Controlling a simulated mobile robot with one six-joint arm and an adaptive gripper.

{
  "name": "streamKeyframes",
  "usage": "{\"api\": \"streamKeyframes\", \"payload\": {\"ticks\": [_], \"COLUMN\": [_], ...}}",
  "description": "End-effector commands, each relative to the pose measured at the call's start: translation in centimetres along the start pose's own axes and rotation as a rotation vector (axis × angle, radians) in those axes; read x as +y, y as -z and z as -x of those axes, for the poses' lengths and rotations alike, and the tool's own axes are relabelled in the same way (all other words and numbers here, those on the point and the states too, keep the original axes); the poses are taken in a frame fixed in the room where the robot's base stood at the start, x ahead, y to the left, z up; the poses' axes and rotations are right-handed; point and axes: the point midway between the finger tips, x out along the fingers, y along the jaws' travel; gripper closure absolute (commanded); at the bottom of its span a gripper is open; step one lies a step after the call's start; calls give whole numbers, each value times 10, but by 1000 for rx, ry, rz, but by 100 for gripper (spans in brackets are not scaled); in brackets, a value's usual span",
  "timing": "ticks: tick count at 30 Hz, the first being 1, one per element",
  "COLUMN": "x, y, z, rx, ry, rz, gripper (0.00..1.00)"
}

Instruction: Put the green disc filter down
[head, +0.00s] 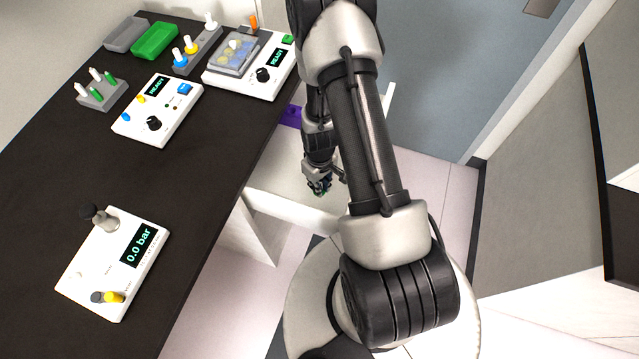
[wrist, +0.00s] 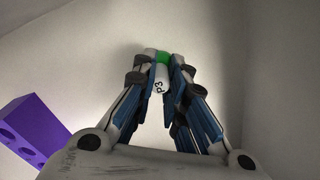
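My gripper (wrist: 162,75) is closed around a small piece with a white body marked P3 and a green end, the green disc filter (wrist: 163,58). The fingers stand on both sides of it and hide part of it. In the head view my gripper (head: 320,188) hangs over the white lower surface right of the dark bench, with a little green at its fingertips. The wrist view shows pale surface beyond the filter; I cannot tell whether they touch.
A purple block with holes (wrist: 35,130) stands left of my gripper on the white surface (head: 285,180). The dark bench (head: 60,190) holds a pressure device (head: 115,262), two READY devices (head: 158,110), a grey rack (head: 102,95) and green and grey trays (head: 155,40).

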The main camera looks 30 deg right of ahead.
Motion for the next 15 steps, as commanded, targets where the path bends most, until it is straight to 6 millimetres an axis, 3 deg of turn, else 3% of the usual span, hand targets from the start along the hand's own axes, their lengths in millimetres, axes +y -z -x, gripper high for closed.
{"api": "streamKeyframes", "payload": {"ticks": [9,15], "x": [0,0], "y": [0,0], "z": [0,0], "rx": [0,0], "ry": [0,0], "rz": [0,0], "gripper": [68,68]}}
